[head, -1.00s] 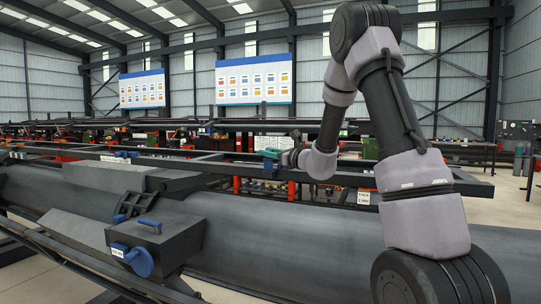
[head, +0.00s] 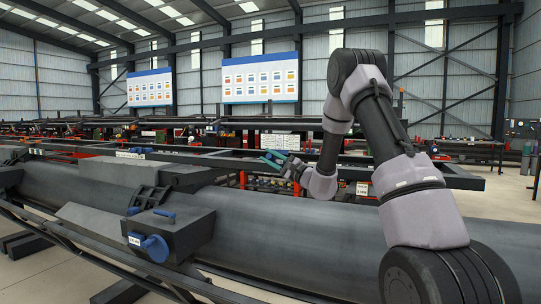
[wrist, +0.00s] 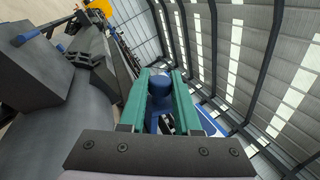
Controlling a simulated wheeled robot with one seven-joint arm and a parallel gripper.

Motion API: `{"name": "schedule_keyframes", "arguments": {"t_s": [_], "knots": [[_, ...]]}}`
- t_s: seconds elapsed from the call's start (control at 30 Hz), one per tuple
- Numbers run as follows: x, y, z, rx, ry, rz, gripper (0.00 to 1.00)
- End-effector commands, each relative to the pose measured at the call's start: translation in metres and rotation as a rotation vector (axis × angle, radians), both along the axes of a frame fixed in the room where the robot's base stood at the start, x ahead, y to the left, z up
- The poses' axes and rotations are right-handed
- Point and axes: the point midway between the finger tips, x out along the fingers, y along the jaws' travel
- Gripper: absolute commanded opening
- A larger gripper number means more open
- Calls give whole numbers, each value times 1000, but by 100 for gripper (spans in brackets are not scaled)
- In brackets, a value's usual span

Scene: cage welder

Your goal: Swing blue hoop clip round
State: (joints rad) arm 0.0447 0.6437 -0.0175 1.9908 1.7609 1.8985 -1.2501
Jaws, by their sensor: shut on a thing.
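In the wrist view, my gripper (wrist: 159,80) has its two green fingers closed on the sides of a rounded blue piece, which looks like the blue hoop clip (wrist: 160,86). Its lower part and what it is fixed to are partly hidden by the fingers. In the head view, my gripper (head: 272,159) is small and far off, beside a dark horizontal frame rail beyond the large grey pipe. At that size the clip cannot be told apart clearly from the fingers.
A dark box with a blue knob (head: 153,247) stands at the front left by the large grey pipe (head: 300,224). Dark rails (head: 225,163) run across behind the pipe. Several red and dark machine parts lie beyond. The floor at the far right is open.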

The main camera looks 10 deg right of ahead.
Motion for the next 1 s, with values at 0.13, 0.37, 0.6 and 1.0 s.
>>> {"name": "schedule_keyframes", "arguments": {"t_s": [0.13, 0.37, 0.6, 1.0], "knots": [[-3, 1, -6, -45, -67, -1, 0], [-5, 3, -10, -91, -133, -1, 0], [-6, 4, -12, -105, -153, 0, 0], [-6, 4, -13, -107, -152, 1, 62]]}}
